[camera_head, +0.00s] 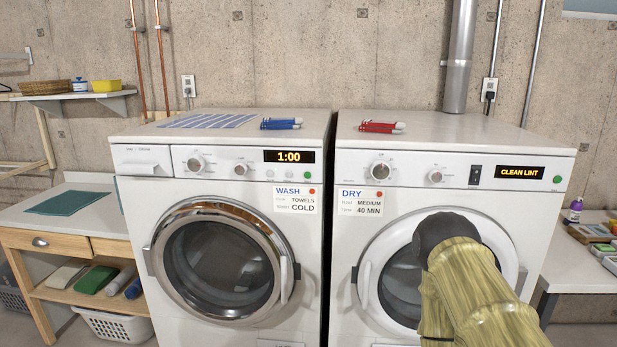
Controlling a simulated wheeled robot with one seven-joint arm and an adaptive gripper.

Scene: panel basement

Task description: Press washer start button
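The washer (226,230) is the white front-loader on the left, with its chrome-ringed round door shut. Its panel has two knobs and a lit display (289,157) reading 1:00. A small green button (308,174) sits below the display at the right, beside paler round buttons (280,175). A WASH card below reads TOWELS and COLD. My arm (465,285), yellowish with a dark rounded end, reaches up from the lower right in front of the dryer door, right of and below the washer panel. No gripper fingers show.
The dryer (450,170) stands right of the washer; its display reads CLEAN LINT. Blue (281,124) and red (382,127) items lie on the machine tops. A wooden-drawer table (75,235) stands left, a side table (580,265) right. The space before the washer looks clear.

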